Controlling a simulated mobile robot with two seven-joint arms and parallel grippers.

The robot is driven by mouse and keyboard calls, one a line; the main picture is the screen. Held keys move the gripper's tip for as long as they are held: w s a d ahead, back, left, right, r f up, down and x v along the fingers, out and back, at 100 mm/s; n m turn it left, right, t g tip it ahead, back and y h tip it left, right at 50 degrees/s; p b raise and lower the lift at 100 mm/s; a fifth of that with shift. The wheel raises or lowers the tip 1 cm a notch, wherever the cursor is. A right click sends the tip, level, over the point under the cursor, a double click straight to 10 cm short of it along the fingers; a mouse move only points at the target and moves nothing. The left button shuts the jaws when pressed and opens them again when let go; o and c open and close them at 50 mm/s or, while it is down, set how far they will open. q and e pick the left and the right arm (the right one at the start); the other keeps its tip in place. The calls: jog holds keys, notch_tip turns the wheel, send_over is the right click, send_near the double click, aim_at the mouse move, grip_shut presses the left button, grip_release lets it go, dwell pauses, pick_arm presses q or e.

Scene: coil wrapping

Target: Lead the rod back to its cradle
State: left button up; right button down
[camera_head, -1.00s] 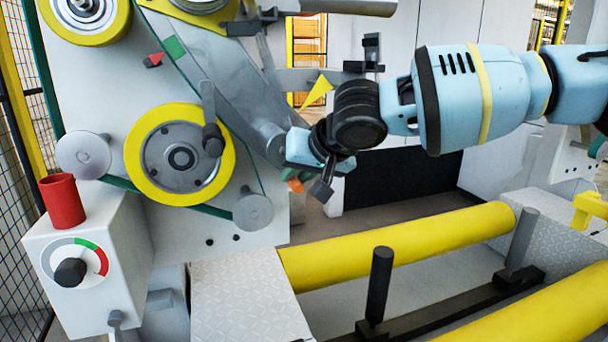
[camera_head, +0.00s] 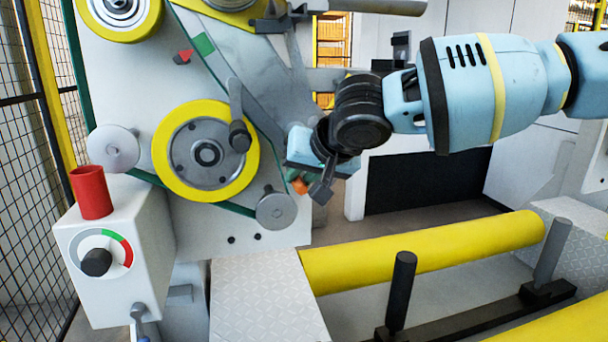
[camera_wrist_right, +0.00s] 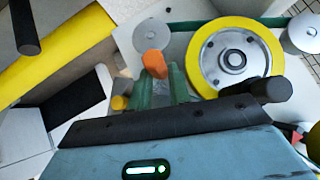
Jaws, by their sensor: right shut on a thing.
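My right gripper (camera_head: 304,172) is in front of the machine, just right of the lower yellow wheel (camera_head: 167,167). In the right wrist view its green fingers (camera_wrist_right: 160,88) are close together around a small orange piece (camera_wrist_right: 153,63), whose tip stands out past them. The orange piece (camera_head: 299,186) also shows below the gripper in the head view. It is small and partly covered, so I cannot tell whether it is the end of the rod. No empty cradle can be clearly made out. My left gripper is not in view.
A black-knobbed crank (camera_head: 238,135) stands out close left of the gripper. A control box (camera_head: 115,255) with a red cylinder (camera_head: 91,192) is at lower left. Below right are a yellow roller (camera_head: 425,250) and upright dark posts (camera_head: 400,290). Fence mesh runs along the left.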

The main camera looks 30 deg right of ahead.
dwell(0.4)
jog(key=shift+w+a+r+p, duration=0.2)
jog(key=shift+a+r+p, duration=0.25)
jog(key=shift+a+r, duration=0.25)
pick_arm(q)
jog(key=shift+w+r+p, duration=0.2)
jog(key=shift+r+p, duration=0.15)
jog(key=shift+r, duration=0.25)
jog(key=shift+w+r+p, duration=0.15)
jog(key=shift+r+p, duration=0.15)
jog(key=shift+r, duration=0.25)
pick_arm(e)
jog(key=shift+w+a+r, duration=0.15)
jog(key=shift+a+r, duration=0.3)
jog(key=shift+r, duration=0.05)
jog(key=shift+w+a+r, duration=0.15)
jog(key=shift+a+r, duration=0.3)
jog(key=shift+r, duration=0.05)
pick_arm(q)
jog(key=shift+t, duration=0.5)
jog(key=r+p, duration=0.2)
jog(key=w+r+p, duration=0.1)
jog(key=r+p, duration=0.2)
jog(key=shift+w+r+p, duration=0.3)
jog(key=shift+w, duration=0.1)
pick_arm(e)
notch_tip(320, 180, up, 6)
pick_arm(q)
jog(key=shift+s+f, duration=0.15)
